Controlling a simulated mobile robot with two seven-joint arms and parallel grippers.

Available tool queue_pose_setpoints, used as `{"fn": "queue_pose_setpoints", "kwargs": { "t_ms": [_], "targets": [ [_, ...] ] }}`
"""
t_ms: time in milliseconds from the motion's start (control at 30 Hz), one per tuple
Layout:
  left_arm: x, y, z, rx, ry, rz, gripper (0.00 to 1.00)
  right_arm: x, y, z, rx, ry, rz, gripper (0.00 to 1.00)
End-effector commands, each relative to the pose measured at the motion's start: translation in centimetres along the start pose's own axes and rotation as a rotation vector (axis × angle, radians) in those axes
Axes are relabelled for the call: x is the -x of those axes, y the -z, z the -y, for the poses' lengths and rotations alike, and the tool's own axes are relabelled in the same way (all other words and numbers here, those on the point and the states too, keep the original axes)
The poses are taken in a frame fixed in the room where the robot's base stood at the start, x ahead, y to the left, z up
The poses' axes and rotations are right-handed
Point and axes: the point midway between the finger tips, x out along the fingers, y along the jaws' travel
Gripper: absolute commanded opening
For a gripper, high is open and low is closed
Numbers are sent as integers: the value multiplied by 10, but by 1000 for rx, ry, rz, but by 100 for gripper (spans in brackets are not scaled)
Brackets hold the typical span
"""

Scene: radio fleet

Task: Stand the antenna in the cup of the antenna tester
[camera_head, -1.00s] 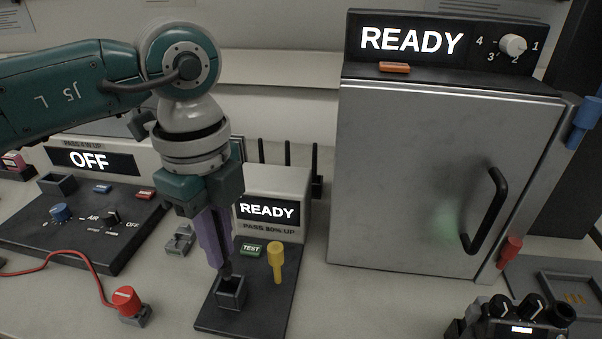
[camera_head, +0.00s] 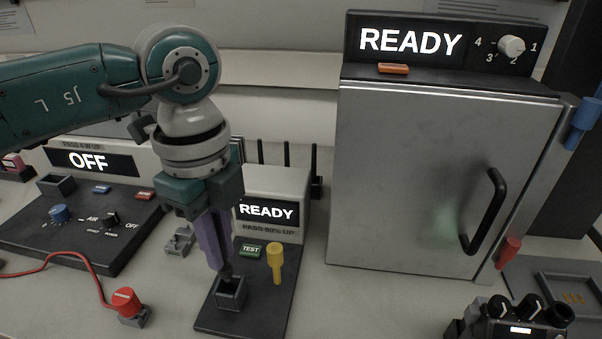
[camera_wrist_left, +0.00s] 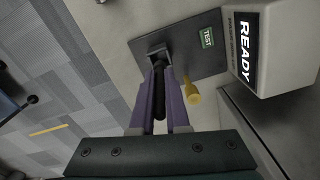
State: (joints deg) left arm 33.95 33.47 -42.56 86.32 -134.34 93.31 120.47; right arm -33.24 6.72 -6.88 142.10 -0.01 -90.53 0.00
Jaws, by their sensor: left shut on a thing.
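My left gripper (camera_head: 213,252) has purple fingers and is shut on the dark, slim antenna (camera_wrist_left: 159,92), which shows between the fingers in the left wrist view. The antenna points down, slightly tilted in the head view, and its dark lower end (camera_head: 225,271) is at the mouth of the cup. I cannot tell how far inside it is. The square dark cup (camera_head: 230,296) stands on the black base plate of the antenna tester (camera_head: 262,318); it also shows in the left wrist view (camera_wrist_left: 155,51). The tester's screen (camera_head: 267,212) reads READY. My right gripper is out of view.
A yellow peg (camera_head: 275,263) and a green TEST button (camera_head: 250,250) sit close beside the cup. A large grey cabinet (camera_head: 430,180) stands right. Bare table lies between tester and cabinet.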

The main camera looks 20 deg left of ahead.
Motion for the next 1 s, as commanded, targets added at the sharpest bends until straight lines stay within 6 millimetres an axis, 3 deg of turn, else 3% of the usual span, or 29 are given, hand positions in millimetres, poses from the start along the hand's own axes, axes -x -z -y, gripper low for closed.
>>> {"fn": "queue_pose_setpoints", "kwargs": {
  "t_ms": [1000],
  "targets": [
    [-27, 0, 0, 0, 0, 0, 0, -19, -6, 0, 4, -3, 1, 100]
  ]
}}
